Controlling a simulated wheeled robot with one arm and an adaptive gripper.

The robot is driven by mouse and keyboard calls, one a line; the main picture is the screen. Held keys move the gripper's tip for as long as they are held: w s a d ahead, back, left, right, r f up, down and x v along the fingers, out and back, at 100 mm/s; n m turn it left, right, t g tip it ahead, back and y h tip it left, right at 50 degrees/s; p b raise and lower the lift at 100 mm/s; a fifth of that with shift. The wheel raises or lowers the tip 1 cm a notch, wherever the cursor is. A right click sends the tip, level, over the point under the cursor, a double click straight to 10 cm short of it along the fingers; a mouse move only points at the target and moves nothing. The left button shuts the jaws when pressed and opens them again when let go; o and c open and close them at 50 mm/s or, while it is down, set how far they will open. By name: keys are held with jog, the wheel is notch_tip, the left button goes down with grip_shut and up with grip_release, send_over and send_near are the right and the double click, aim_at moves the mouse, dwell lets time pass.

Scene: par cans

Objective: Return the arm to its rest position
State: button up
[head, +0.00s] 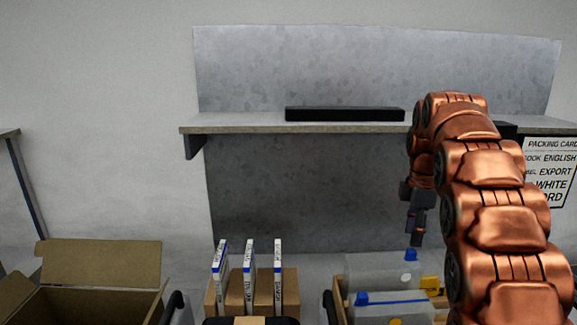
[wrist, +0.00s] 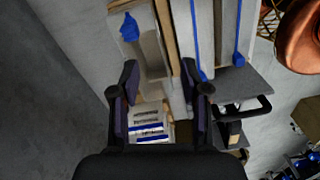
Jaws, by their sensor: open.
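My copper-coloured arm (head: 495,190) rises on the right of the head view and bends over at the top. Its end hangs down in front of the grey wall panel. My gripper (head: 418,238) points downward above the clear containers at the lower right. In the wrist view my gripper (wrist: 159,72) shows two dark fingers spread apart, with nothing held between them. A white item with blue stripes (wrist: 150,128) shows beyond the fingers, lower in that view.
A shelf (head: 240,123) carries a long black bar (head: 345,114). Below are an open cardboard box (head: 100,250), three upright white-and-blue packages (head: 249,270) and clear containers with blue parts (head: 380,268). A packing card (head: 551,170) is at right, partly behind my arm.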

jog(key=s+a+f+m, duration=0.4)
jog(key=s+m, duration=0.1)
jog(key=s, duration=0.8)
jog(key=s+a+f+m+g, duration=0.1)
jog(key=s+a+f+m, duration=0.3)
jog(key=s, duration=0.9)
jog(key=s+a+f+m, duration=0.4)
jog(key=s+m, duration=0.2)
jog(key=s, duration=0.7)
jog(key=shift+s+a+f+g, duration=0.15)
jog(key=shift+a+f+g, duration=0.1)
jog(key=shift+a+g, duration=0.1)
